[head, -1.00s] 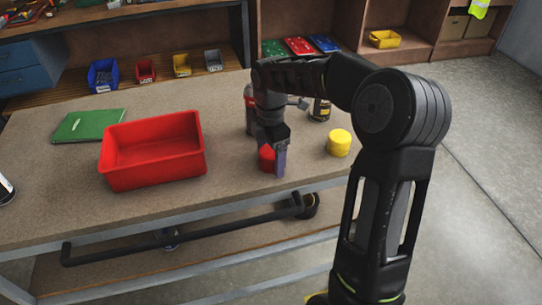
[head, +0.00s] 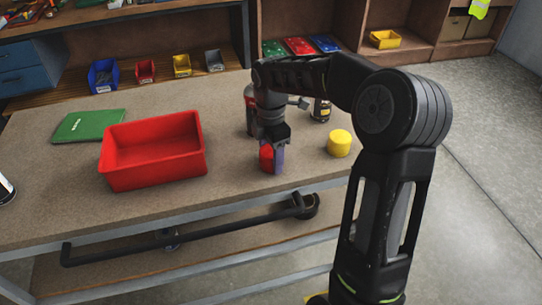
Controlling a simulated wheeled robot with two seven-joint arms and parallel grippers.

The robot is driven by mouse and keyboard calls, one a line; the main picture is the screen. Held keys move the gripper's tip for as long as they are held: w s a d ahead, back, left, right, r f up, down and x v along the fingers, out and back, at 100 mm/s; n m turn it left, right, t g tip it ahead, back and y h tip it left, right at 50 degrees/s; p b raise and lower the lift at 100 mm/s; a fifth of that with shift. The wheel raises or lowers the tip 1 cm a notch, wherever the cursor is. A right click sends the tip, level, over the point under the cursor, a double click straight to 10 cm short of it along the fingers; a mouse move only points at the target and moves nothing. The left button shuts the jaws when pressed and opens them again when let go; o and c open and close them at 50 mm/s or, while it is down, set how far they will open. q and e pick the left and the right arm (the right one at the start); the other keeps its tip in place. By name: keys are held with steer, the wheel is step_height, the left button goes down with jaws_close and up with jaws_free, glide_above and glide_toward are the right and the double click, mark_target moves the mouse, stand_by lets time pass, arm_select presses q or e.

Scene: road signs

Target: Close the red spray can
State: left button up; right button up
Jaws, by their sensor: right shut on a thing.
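My right gripper (head: 272,160) points down over the front part of the workbench, shut on a red cap (head: 266,158) that shows between and beside its fingers. The cap is at or just above the bench top; I cannot tell which. A can (head: 250,112) with a dark red side stands behind my right wrist, mostly hidden by it. I cannot see its top. A second can (head: 320,110), dark with a light label, stands behind the forearm. A yellow cap (head: 339,143) sits on the bench right of the gripper. My left gripper is not in view.
A red bin (head: 152,152) stands on the workbench (head: 60,205) left of the gripper, with a green book (head: 87,125) behind it. Part of another can (head: 5,189) shows at the left edge. Shelves with small bins stand behind. The bench's left front is clear.

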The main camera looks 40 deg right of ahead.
mark_target(270, 151)
step_height(270, 151, up, 10)
steer(key=shift+f, duration=0.1)
steer(key=shift+a+f, duration=0.1)
stand_by(0.8)
